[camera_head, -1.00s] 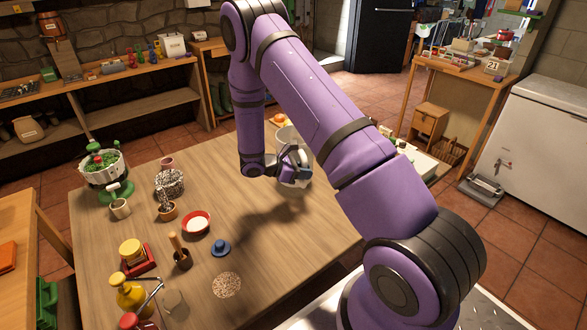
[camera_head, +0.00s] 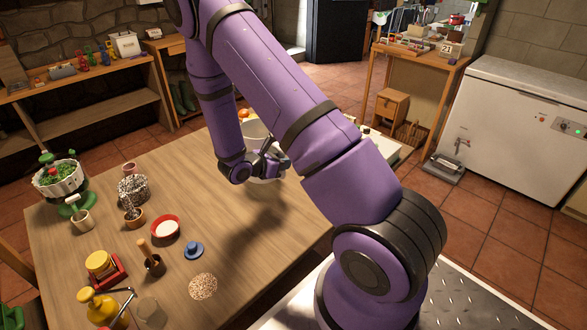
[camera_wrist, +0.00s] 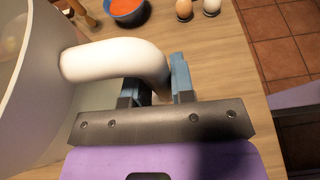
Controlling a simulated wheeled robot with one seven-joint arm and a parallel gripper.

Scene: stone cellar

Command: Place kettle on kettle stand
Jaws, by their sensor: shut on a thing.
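A large pale grey vessel with a thick white curved handle, which I take for the kettle, fills the left of the wrist view (camera_wrist: 28,85). My gripper (camera_wrist: 158,84) has its two blue fingers closed on the handle's bend. In the head view my gripper (camera_head: 268,163) is at the right part of the wooden table (camera_head: 215,215). The kettle (camera_head: 257,130) shows there partly behind my arm, and I cannot tell whether its base touches the table. A speckled tan round mat (camera_head: 203,286) lies flat near the table's front edge; I cannot tell whether it is the kettle stand.
A planter (camera_head: 58,178) is at the far left. The table's middle is mostly clear.

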